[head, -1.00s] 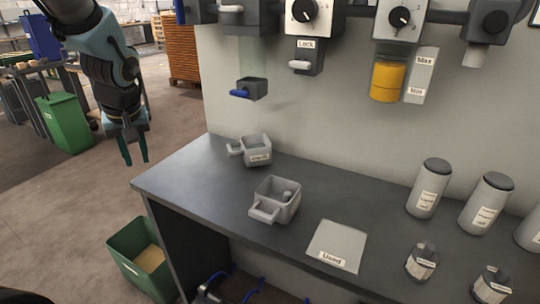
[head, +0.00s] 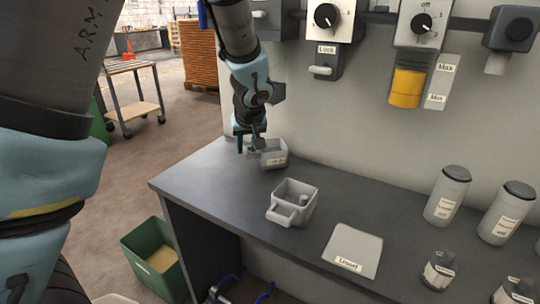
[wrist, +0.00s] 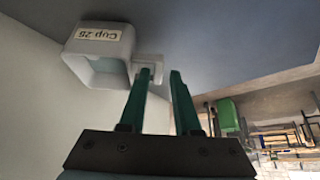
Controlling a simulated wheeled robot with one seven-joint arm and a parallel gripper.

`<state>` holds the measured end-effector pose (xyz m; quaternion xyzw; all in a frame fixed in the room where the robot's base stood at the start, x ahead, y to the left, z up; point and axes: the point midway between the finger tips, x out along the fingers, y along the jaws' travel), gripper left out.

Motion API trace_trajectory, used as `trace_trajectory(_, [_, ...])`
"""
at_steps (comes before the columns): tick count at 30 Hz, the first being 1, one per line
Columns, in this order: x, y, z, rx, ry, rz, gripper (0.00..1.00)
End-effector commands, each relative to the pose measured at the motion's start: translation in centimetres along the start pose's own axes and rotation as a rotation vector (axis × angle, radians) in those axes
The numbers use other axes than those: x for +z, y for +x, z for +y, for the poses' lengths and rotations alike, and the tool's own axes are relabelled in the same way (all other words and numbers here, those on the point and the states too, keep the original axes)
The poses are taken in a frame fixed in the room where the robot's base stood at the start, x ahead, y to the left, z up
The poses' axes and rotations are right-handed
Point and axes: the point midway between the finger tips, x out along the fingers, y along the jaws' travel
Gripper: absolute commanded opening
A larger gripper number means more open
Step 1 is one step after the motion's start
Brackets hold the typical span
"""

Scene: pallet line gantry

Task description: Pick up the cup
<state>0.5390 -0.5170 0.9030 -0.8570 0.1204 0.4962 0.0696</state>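A grey square cup (head: 274,155) stands upright on the dark bench near the wall. In the wrist view the cup (wrist: 97,52) carries a label reading "Cup 25", and its pale handle (wrist: 149,62) points toward my fingers. My gripper (head: 249,143) is at the cup's handle side, partly covering the handle in the head view. Its two green fingers (wrist: 161,74) are apart, with the handle by the left fingertip. I cannot tell whether they touch.
A light square plate (head: 353,250) lies right of the second cup. Grey canisters (head: 446,195) and smaller containers (head: 438,270) stand at the right. Knobbed units (head: 330,18) and a yellow-filled cylinder (head: 406,88) hang above the bench. A green bin (head: 152,258) stands on the floor.

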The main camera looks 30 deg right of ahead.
Motion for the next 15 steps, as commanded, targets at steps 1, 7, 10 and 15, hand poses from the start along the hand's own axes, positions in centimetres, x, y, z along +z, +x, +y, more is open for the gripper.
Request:
trace_trajectory(1, [0.0,0.2,0.0,-0.001,0.0,-0.001,0.31])
trace_trajectory(7, [0.1,2.4,0.1,-0.005,0.003,-0.003,0.31])
trace_trajectory(10, [0.2,3.7,0.2,-0.004,0.001,-0.001,0.31])
trace_trajectory(15, [0.2,5.1,0.2,-0.002,0.001,-0.001,0.31])
